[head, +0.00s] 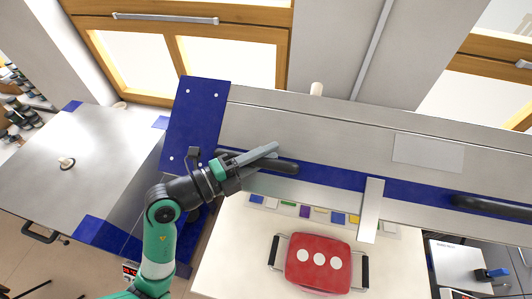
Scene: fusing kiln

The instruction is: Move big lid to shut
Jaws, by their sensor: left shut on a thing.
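The big lid (330,125) is a long brushed-metal panel with a blue lower band, raised and tilted at the back of the kiln. It has a black bar handle (287,168) at its left and another black handle (490,206) at its right edge in view. My left gripper (268,154) is shut on the left handle, with its grey fingers across it and hiding part of it. The pale kiln bed (225,262) lies uncovered below the lid. My right gripper is not in view.
A red block with white discs (318,263) and side handles sits on the bed. Several small coloured squares (305,211) lie in a row behind it. A blue plate (195,125) stands left of the lid. A metal-topped unit (80,160) is at left, a grey box (460,262) at right.

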